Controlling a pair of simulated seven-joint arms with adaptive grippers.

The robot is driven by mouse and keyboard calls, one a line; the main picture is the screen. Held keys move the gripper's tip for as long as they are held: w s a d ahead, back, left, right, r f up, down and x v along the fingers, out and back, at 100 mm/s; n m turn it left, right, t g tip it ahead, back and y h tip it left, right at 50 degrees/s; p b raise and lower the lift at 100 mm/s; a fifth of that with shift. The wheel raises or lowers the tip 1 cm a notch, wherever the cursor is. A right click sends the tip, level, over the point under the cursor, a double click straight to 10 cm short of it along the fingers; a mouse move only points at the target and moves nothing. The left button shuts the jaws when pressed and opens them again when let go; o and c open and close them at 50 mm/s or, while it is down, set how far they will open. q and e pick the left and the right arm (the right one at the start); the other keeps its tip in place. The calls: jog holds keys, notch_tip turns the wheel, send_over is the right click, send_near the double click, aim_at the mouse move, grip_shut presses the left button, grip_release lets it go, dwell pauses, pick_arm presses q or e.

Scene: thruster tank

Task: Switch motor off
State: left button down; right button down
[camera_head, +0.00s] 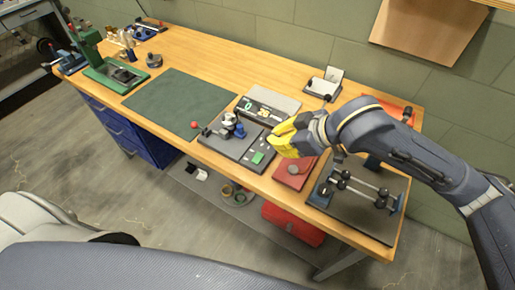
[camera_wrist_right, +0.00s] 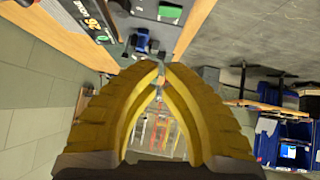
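The motor unit (camera_head: 231,126), with blue and pale parts, stands on a dark grey base plate (camera_head: 222,146) near the bench's front edge. A red-knobbed lever (camera_head: 194,125) is at the plate's left and a green switch or button (camera_head: 257,157) at its right front. Behind it is a panel with green and yellow displays (camera_head: 257,109); its orange digits (camera_wrist_right: 93,24) show in the wrist view. My right gripper (camera_head: 277,137) hovers by the plate's right side, yellow fingertips nearly together with nothing visible between them. My left gripper is out of view.
A red pad or box (camera_head: 294,173) and a dark tray with a rod rig (camera_head: 360,190) lie to the right. A green mat (camera_head: 178,103) is clear at left. A small stand (camera_head: 325,84) is behind. My right arm crosses the bench's right side.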

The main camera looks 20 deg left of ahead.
send_over(258, 156)
jog(key=f, duration=0.6)
jog(key=shift+s+f, duration=0.2)
jog(key=shift+f, duration=0.1)
jog(key=f, duration=0.3)
jog(key=shift+w+a, duration=0.1)
jog(key=shift+w, duration=0.15)
jog(key=shift+w+f, duration=0.1)
jog(key=shift+f, duration=0.6)
